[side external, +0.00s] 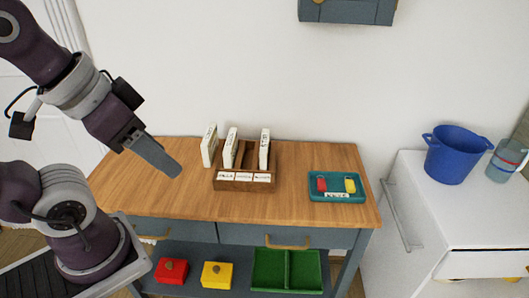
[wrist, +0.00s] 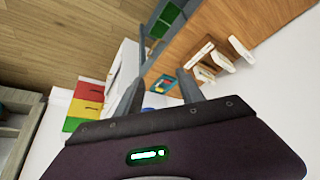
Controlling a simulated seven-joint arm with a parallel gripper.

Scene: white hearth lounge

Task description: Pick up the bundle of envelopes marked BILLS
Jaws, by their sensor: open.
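A brown wooden sorter (side external: 245,186) with three white front labels stands on the wooden tabletop. The left label seems to read BILLS; the others are too small to read surely. Three white upright envelope bundles show: one (side external: 209,146) appears just left of the sorter, one (side external: 230,148) in its left part, one (side external: 264,148) in its right part. Marks on the bundles are unreadable. My gripper (side external: 174,170) is left of them, above the table, apart from everything. In the wrist view my gripper (wrist: 160,92) is open and empty, with the bundles (wrist: 222,60) beyond its right finger.
A teal tray (side external: 325,198) with a red and a yellow item lies right of the sorter. Red (side external: 171,270) and yellow (side external: 217,275) boxes and a green bin (side external: 287,288) sit below. A blue bucket (side external: 455,154) stands on a white cabinet. The tabletop's left is clear.

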